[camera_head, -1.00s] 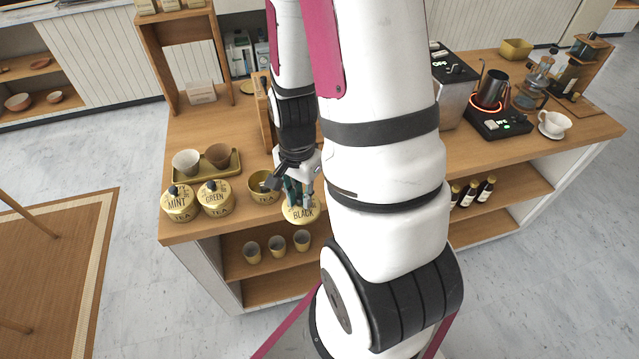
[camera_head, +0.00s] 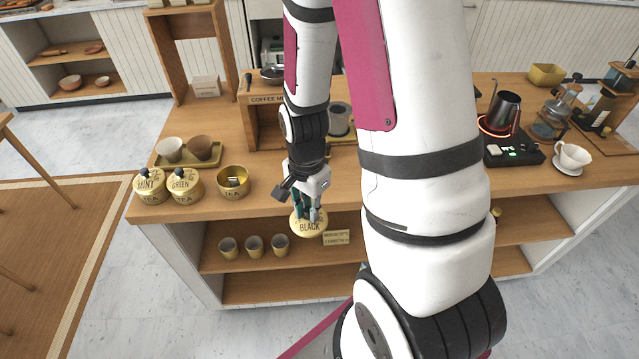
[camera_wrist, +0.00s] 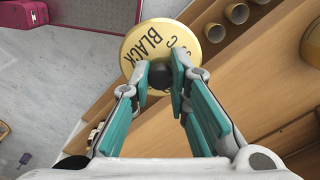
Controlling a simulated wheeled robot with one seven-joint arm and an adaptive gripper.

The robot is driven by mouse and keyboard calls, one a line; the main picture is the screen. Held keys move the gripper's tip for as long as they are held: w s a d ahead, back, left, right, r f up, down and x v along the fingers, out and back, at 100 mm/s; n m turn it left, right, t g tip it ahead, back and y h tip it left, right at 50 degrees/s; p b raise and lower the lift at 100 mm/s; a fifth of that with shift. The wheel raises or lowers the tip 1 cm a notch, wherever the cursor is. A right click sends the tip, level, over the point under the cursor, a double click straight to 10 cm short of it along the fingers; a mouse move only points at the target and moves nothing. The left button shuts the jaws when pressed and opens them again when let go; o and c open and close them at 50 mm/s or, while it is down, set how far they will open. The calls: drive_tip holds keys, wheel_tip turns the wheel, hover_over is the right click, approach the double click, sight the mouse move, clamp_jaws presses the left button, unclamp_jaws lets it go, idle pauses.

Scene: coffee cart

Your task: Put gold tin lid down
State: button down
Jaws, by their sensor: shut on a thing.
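The gold tin lid (camera_head: 309,225), round and marked BLACK, hangs from my gripper (camera_head: 312,209) in front of the counter's front edge. In the wrist view my gripper (camera_wrist: 160,75) is shut on the lid's dark knob, and the gold lid (camera_wrist: 145,42) spreads out beyond the fingertips. The open tea tin (camera_head: 234,192) stands without a lid on the counter, left of my gripper, with something pale inside. The MINT tin (camera_head: 150,190) and the GREEN tin (camera_head: 184,191) stand left of it with their lids on.
A tray (camera_head: 181,160) with two cups stands behind the tins. Several cups (camera_head: 254,246) and a small sign (camera_head: 336,238) are on the shelf below. The counter (camera_head: 266,204) right of the open tin is clear near its front edge.

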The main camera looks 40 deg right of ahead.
drive_tip(key=shift+w+d+f+b, duration=0.15)
drive_tip(key=shift+w+d+b, duration=0.1)
drive_tip(key=shift+w+b, duration=0.65)
drive_tip(key=b, duration=0.3)
drive_tip(key=shift+w+d, duration=0.25)
drive_tip(key=shift+d, duration=0.05)
drive_tip(key=shift+d+f+b, duration=0.1)
drive_tip(key=shift+d+b, duration=0.05)
drive_tip(key=shift+b, duration=1.1)
drive_tip(key=shift+d+f+b, duration=0.1)
drive_tip(key=shift+d+b, duration=0.05)
drive_tip(key=shift+b, duration=1)
drive_tip(key=w+d, duration=0.2)
drive_tip(key=w, duration=0.1)
drive_tip(key=w+d, duration=0.3)
drive_tip(key=w, duration=0.1)
drive_tip(key=w+d+f, duration=0.1)
drive_tip(key=w+d, duration=0.1)
drive_tip(key=w, duration=0.1)
drive_tip(key=shift+w+d, duration=0.2)
drive_tip(key=shift+d, duration=0.15)
drive_tip(key=shift+f, duration=1.7)
drive_tip(key=shift+f, duration=0.1)
drive_tip(key=c, duration=1.9)
unclamp_jaws()
drive_tip(key=shift+f, duration=0.1)
drive_tip(key=o, duration=0.4)
